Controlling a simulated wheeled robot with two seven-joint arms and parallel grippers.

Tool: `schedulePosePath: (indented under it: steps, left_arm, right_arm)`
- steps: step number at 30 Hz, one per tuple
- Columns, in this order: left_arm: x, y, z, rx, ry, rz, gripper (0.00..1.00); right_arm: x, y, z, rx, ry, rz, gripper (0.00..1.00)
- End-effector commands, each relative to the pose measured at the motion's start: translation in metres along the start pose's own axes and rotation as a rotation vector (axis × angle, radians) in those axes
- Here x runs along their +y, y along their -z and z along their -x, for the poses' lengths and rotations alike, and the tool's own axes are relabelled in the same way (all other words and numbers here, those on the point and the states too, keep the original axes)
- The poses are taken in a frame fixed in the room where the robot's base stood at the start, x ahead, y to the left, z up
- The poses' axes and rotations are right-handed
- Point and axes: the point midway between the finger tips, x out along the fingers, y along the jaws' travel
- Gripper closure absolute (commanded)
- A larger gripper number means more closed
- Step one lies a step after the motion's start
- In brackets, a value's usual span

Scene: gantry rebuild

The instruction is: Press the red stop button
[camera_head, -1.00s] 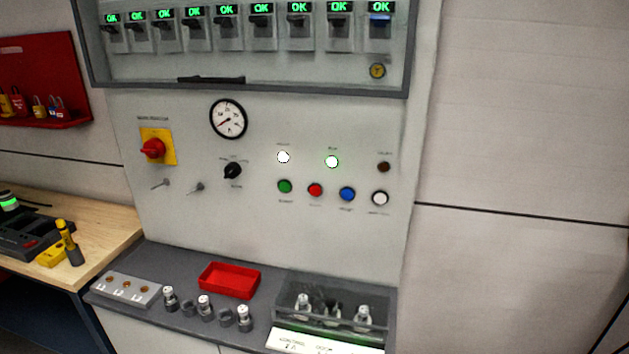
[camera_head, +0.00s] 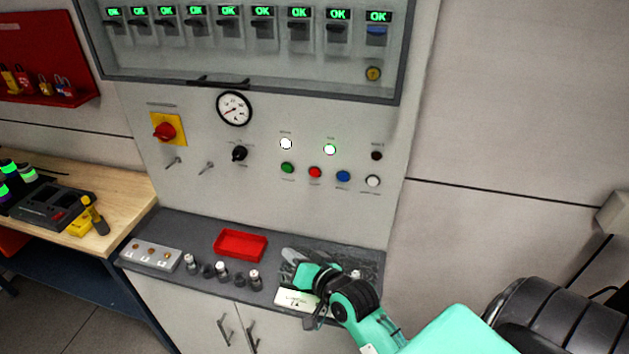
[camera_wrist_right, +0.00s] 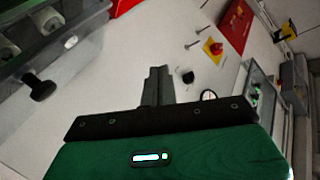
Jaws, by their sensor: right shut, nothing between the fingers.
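The red stop button (camera_head: 315,172) is a small round button on the pale panel, between a green button (camera_head: 288,168) and a blue button (camera_head: 343,176). It looks unobstructed in the head view; I cannot make it out in the wrist view. My right gripper (camera_head: 293,255) is below the button, in front of the clear box on the ledge, apart from the button. Its fingers (camera_wrist_right: 157,85) are closed together with nothing between them in the wrist view. My left gripper is not in view.
A red-and-yellow rotary switch (camera_head: 166,131), a black selector knob (camera_head: 239,153) and a gauge (camera_head: 234,108) are on the panel's left. A red tray (camera_head: 241,245) and several fuses stand on the ledge. The clear box (camera_head: 370,262) is partly hidden by my arm. The overhead cabinet (camera_head: 250,83) juts above.

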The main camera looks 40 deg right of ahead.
Motion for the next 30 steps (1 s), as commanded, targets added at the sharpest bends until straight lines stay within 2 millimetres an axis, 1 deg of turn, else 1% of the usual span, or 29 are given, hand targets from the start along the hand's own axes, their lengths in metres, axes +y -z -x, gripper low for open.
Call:
schedulePosePath:
  steps: [1, 3, 6, 9, 13, 24, 30]
  left_arm:
    - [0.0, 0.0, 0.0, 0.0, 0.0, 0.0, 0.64]
    - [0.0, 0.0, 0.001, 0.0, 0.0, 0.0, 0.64]
    - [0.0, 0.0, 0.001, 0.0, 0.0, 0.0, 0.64]
    - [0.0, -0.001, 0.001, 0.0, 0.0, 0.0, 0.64]
    - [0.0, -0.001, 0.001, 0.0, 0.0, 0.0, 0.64]
    - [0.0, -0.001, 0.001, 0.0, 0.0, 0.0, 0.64]
    - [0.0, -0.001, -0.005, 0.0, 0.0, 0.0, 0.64]
  right_arm:
    - [-0.002, 0.021, -0.007, 0.086, 0.035, -0.064, 1.0]
    - [-0.004, 0.049, -0.013, 0.198, 0.084, -0.151, 1.0]
    - [-0.004, 0.079, -0.015, 0.323, 0.141, -0.247, 1.0]
    - [-0.003, 0.099, -0.015, 0.406, 0.18, -0.31, 1.0]
    - [-0.002, 0.109, -0.013, 0.452, 0.203, -0.344, 1.0]
    - [-0.001, 0.111, -0.014, 0.456, 0.205, -0.345, 1.0]
    - [0.009, 0.119, -0.023, 0.456, 0.206, -0.342, 1.0]
